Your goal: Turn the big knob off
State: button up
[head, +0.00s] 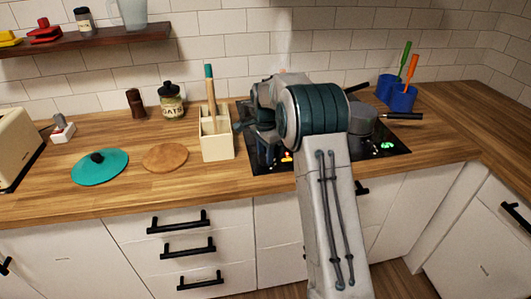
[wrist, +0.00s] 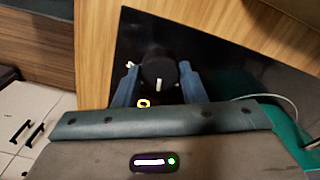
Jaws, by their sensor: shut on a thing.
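The big black knob (wrist: 157,67) sits on the dark glass cooktop (wrist: 215,40) in the wrist view. Its white mark points toward the bottom of that picture. My gripper (wrist: 159,76) has one blue finger on each side of the knob and is shut on it. A yellow lit symbol (wrist: 144,102) shows beside the knob. In the head view my arm hides the knob and the fingers. The cooktop (head: 258,163) there shows an orange light at its front left and a green light (head: 387,146) at its front right.
A dark pot (head: 362,122) and a black-handled pan stand on the cooktop's right. A cream utensil holder (head: 217,140) stands close to its left edge. Blue cups (head: 401,98) with utensils are behind right. A teal lid (head: 99,168) and round wooden board (head: 165,158) lie left.

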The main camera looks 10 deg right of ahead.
jog(key=shift+n, duration=0.4)
jog(key=n, duration=0.7)
jog(key=shift+p, duration=0.3)
jog(key=n, duration=0.4)
jog(key=shift+w, duration=0.1)
jog(key=shift+n, duration=1.9)
jog(key=shift+r, duration=0.1)
jog(key=o, duration=1)
